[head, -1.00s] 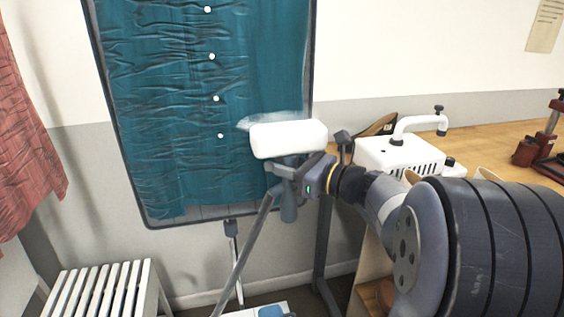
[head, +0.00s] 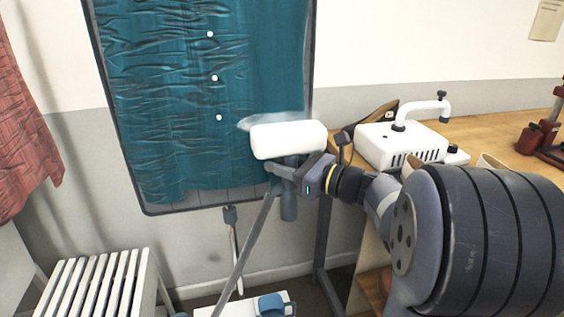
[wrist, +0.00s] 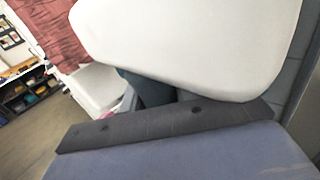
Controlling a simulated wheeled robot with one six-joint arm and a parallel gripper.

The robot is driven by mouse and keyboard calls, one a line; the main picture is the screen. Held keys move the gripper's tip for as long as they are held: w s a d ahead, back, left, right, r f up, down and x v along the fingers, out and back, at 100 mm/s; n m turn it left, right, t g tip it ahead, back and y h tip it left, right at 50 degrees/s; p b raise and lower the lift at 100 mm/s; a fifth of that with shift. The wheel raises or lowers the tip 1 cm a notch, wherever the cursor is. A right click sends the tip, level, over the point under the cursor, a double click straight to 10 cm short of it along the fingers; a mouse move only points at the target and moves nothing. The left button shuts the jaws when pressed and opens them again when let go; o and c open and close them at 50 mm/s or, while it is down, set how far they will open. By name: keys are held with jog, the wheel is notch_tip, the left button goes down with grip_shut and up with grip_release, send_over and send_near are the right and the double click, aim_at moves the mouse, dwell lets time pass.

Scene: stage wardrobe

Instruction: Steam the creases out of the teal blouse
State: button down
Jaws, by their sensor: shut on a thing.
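The teal blouse (head: 170,100) hangs on a dark-framed upright board (head: 200,208). Its left and middle parts show many crosswise creases; the strip at its right looks smoother. My gripper (head: 287,170) is shut on the handle (head: 289,203) of a steamer with a white head (head: 290,140). The head is in front of the blouse's lower right part, with pale steam (head: 258,121) at its upper left. I cannot tell whether it touches the cloth. In the wrist view the white head (wrist: 190,45) fills the top and hides the blouse.
A grey hose or pole (head: 240,250) runs down from the steamer towards a white unit (head: 245,305) on the floor. A white slatted stool (head: 95,285) stands at lower left. A red garment (head: 25,130) hangs left. A wooden table (head: 490,130) with a white machine (head: 400,145) is at right.

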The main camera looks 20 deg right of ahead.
aim_at(282, 206)
jog(key=shift+f+b, duration=3.85)
jog(key=shift+f, duration=1.95)
jog(key=s, duration=0.6)
jog(key=shift+p, duration=0.45)
jog(key=shift+r, duration=0.15)
